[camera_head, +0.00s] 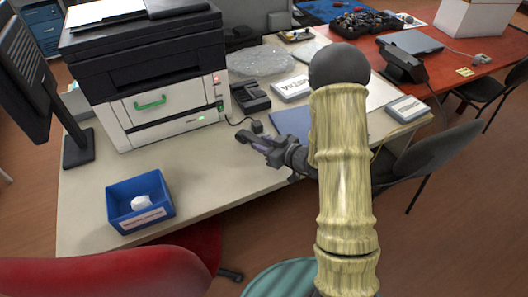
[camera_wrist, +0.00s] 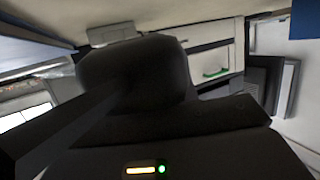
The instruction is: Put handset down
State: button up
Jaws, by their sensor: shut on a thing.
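My gripper (camera_head: 262,146) is over the front part of the beige desk, left of the blue folder. It is shut on a dark, slim thing that I take to be the handset (camera_head: 250,138); its outline merges with the dark fingers. In the wrist view a large dark rounded shape fills the middle; I cannot tell how much of it is handset and how much gripper. A black cradle-like device (camera_head: 250,97) sits on the desk beside the printer, behind my gripper. I cannot tell whether the held thing touches the desk.
The large printer (camera_head: 150,75) stands at the left, with a monitor (camera_head: 35,75) beside it. A blue box (camera_head: 140,203) holding a white thing is at the front left.

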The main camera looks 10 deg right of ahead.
jog(key=shift+f, duration=1.9)
jog(key=shift+f+b, duration=0.2)
jog(key=shift+b, duration=0.1)
jog(key=o, duration=1.1)
jog(key=shift+r, duration=0.1)
jog(key=shift+r, duration=0.1)
jog(key=v, duration=1.2)
jog(key=shift+d+r, duration=0.1)
